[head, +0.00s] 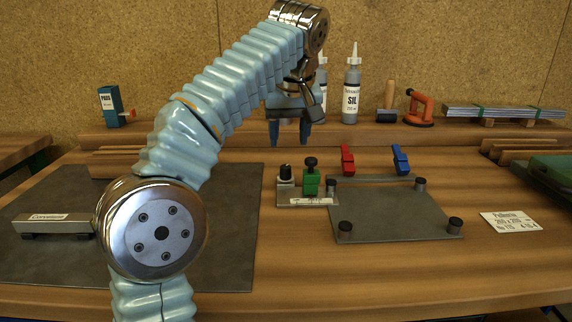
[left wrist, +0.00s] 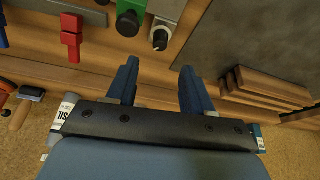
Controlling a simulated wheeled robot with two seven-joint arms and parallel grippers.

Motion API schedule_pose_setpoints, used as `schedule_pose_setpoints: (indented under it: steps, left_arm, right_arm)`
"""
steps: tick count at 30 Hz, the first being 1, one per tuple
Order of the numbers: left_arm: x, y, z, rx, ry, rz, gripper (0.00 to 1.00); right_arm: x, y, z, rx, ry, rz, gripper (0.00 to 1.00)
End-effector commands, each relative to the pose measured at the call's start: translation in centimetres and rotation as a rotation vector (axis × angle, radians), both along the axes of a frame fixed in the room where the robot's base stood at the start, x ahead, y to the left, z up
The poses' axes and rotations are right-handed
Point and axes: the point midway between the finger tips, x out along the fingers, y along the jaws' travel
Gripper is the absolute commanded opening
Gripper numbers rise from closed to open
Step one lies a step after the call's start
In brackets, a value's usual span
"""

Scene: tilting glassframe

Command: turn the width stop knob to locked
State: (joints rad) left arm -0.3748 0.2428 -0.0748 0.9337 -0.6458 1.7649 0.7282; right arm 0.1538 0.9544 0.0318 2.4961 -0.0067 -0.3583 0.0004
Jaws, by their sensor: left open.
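A small metal bracket (head: 320,201) with a label stands left of the grey plate. On its left end is a black round knob (head: 286,172) with a pale base; in the left wrist view this knob (left wrist: 160,39) shows a white mark. Beside it is a green block (head: 311,184) topped by a black knob, also seen in the left wrist view (left wrist: 130,18). Which of the two is the width stop knob I cannot read. My left gripper (head: 290,143) is open and empty, pointing down above and behind the bracket; its fingers (left wrist: 159,70) are apart from the knob. My right gripper is not in view.
A grey plate (head: 390,215) with black corner posts lies right of the bracket, with red (head: 347,160) and blue (head: 400,160) clamps behind. Sealant bottles (head: 351,90), a mallet (head: 388,100) and an orange tool (head: 419,108) stand on the rear shelf. A dark mat (head: 235,240) lies left.

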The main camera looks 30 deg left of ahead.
Motion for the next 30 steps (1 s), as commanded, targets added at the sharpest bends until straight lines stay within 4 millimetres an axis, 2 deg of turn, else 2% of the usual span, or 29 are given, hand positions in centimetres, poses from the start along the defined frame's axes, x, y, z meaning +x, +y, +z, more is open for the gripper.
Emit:
schedule_pose_setpoints:
  steps: [6, 12, 17, 25, 30]
  left_arm:
    - [1.5, 1.3, -4.9, 0.001, 0.003, 0.002, 0.51]
    - [2.5, 2.1, -7.8, 0.001, 0.002, 0.001, 0.51]
    - [2.8, 2.3, -8.7, 0.001, 0.001, 0.000, 0.51]
    - [2.8, 2.4, -8.8, 0.001, -0.001, 0.000, 0.51]
    - [2.8, 2.3, -8.8, 0.001, -0.001, 0.000, 0.25]
  right_arm:
    - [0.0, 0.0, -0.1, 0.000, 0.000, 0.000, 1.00]
    - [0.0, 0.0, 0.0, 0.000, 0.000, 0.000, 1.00]
    - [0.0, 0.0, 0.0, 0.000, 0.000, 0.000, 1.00]
    - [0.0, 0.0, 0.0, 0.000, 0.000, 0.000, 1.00]
    - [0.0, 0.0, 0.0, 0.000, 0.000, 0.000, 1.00]
